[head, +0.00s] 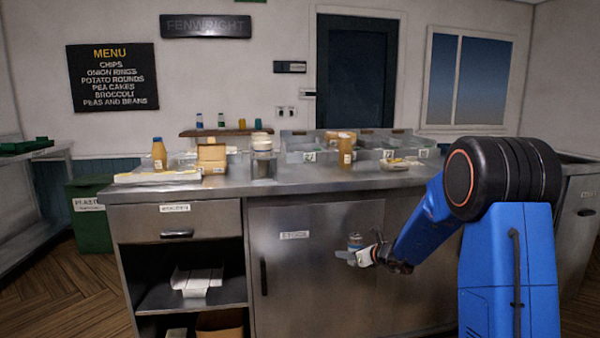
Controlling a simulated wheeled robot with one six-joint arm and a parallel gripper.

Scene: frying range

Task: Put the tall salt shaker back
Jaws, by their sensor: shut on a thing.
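My gripper (357,257) is in front of the steel counter's cupboard door, below the worktop's front edge. It is shut on a small upright grey cylinder with a coloured band, which looks like the tall salt shaker (355,242). The shaker's upper part shows above the fingers; its lower part is hidden by them. It is held clear of the counter. Its label is too small to read.
The steel worktop (330,183) holds a sauce bottle (159,153), brown boxes (211,153), stacked tubs (262,160), another bottle (345,150) and grey bins (300,150). A wall shelf (227,132) behind carries several small containers. The worktop's front strip is mostly clear.

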